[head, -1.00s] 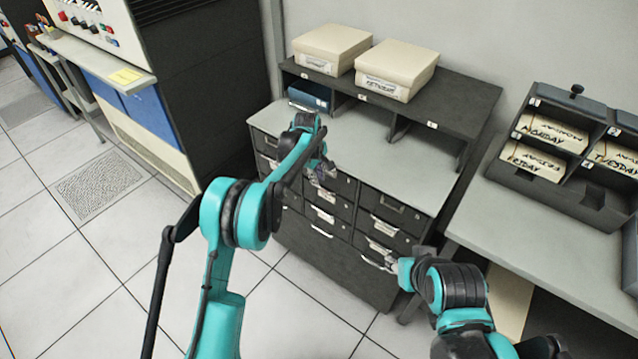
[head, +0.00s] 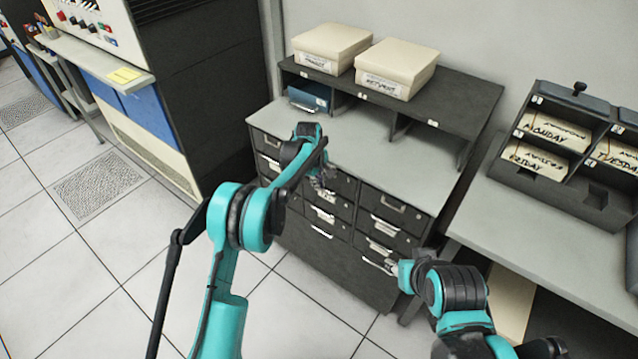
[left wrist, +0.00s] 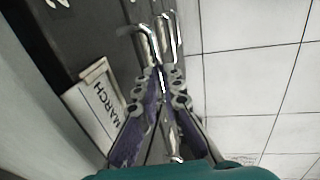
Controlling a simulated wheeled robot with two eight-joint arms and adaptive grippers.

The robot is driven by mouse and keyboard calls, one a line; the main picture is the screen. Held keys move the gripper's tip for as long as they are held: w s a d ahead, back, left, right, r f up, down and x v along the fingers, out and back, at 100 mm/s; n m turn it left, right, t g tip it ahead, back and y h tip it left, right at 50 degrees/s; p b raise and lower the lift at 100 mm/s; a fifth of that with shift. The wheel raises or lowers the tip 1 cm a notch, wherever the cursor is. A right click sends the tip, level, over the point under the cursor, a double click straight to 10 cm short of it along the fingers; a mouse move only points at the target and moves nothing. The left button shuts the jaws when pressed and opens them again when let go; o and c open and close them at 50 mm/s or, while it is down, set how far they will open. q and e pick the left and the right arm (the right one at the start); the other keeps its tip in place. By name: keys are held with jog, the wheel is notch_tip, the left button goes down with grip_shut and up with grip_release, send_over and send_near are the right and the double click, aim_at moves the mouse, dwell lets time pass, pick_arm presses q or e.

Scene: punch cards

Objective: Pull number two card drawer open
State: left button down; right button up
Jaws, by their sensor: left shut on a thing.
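The grey card cabinet (head: 300,236) has rows of drawers with metal handles and label holders. My left gripper (head: 324,188) is at the upper middle drawers, and its arm hides part of that front. In the left wrist view its fingers (left wrist: 162,72) are closed together on a metal drawer handle (left wrist: 150,44). A second handle shows close beside it. A label reading MARCH (left wrist: 100,104) is left of the fingers. I cannot read the drawer numbers or tell how far the held drawer stands out. My right gripper (head: 390,264) is beside the lower right drawers; its jaw state is unclear.
Two cream boxes (head: 330,46) stand on the dark shelf (head: 465,105) above the grey cabinet top (head: 375,135). A rack of weekday cards (head: 560,135) sits on the right table (head: 540,235). A dark machine (head: 205,90) stands left. The tiled floor in front is open.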

pick_arm(q)
jog(key=s+a, duration=1.1)
jog(key=s, duration=0.4)
jog(key=s+a+b, duration=0.1)
jog(key=s+a, duration=1)
jog(key=s, duration=0.5)
jog(key=shift+s+a, duration=0.25)
jog(key=shift+a, duration=0.15)
jog(key=c, duration=1.9)
grip_release()
jog(key=shift+r, duration=0.1)
jog(key=r, duration=0.4)
jog(key=s+a+r, duration=0.1)
jog(key=r, duration=0.6)
jog(key=shift+s+a+r, duration=0.2)
jog(key=shift+s+r, duration=0.1)
jog(key=shift+s, duration=0.1)
jog(key=shift+s+d+r+m+t+y, duration=0.2)
jog(key=shift+s+d+r+m+t, duration=0.8)
jog(key=shift+m, duration=0.8)
jog(key=shift+s+d+r+m+t+y, duration=0.2)
jog(key=shift+s+d+r+m+t, duration=0.45)
jog(key=shift+s+d+m, duration=0.9)
jog(key=shift+s+d+r+m+t+y, duration=0.2)
jog(key=shift+s+d+r+m+t, duration=0.7)
jog(key=shift+m, duration=1.15)
